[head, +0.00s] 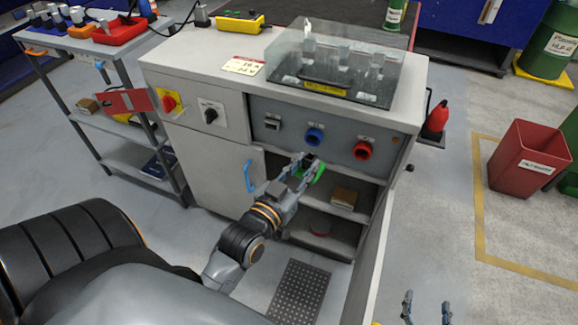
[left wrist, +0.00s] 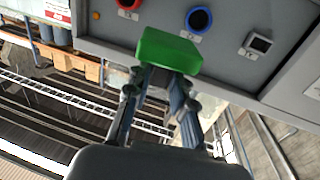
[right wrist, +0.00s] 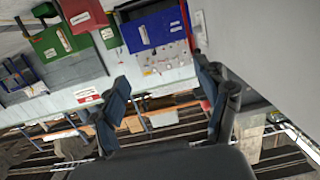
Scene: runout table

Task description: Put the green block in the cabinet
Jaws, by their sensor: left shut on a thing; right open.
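The green block (head: 319,172) is held in my left gripper (head: 304,164), in front of the cabinet (head: 212,165) just below its socket panel. In the left wrist view the green block (left wrist: 170,50) sits across the tips of the shut left gripper (left wrist: 165,78). The cabinet's right side is open and shows shelves; its left door with a blue handle (head: 249,176) is shut. I cannot tell whether the block is inside the opening. My right gripper (head: 427,308) is open and empty at the bottom right; its fingers also show in the right wrist view (right wrist: 168,95).
An open door panel (head: 371,265) stands out at the cabinet's right. A trolley (head: 100,46) is at left, a red bin (head: 528,160) at right.

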